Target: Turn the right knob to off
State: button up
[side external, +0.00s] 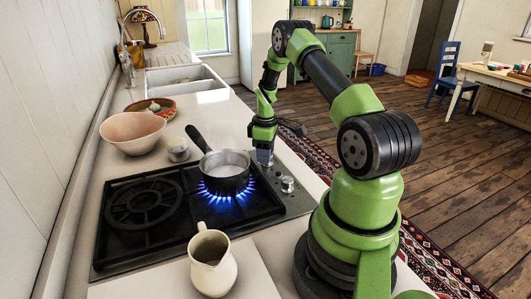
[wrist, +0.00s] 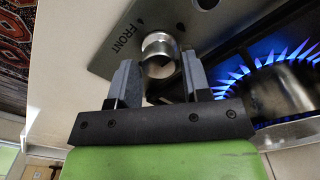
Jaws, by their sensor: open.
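Two metal knobs sit on the control panel (side external: 294,205) along the hob's right edge. The nearer knob (side external: 287,184) stands clear of my gripper (side external: 264,157). My gripper points down at the farther knob, mostly hidden behind it in the side view. In the wrist view, this silver knob (wrist: 158,48) lies between the two open fingers (wrist: 160,72), beside the printed word FRONT. A gap shows at its left; contact at the right is unclear. Blue flames (side external: 228,199) burn under a saucepan (side external: 228,183). I cannot read the knob's setting.
The saucepan's dark handle (side external: 198,139) points away toward the sink. A cream jug (side external: 212,262) stands near the hob's front. A pink bowl (side external: 132,130) and a small jar (side external: 178,150) stand behind the hob. The left burner (side external: 143,203) is unlit.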

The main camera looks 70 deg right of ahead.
jog(key=shift+f, duration=0.2)
jog(key=shift+c, duration=0.4)
jog(key=c, duration=0.6)
jog(key=shift+o, duration=0.2)
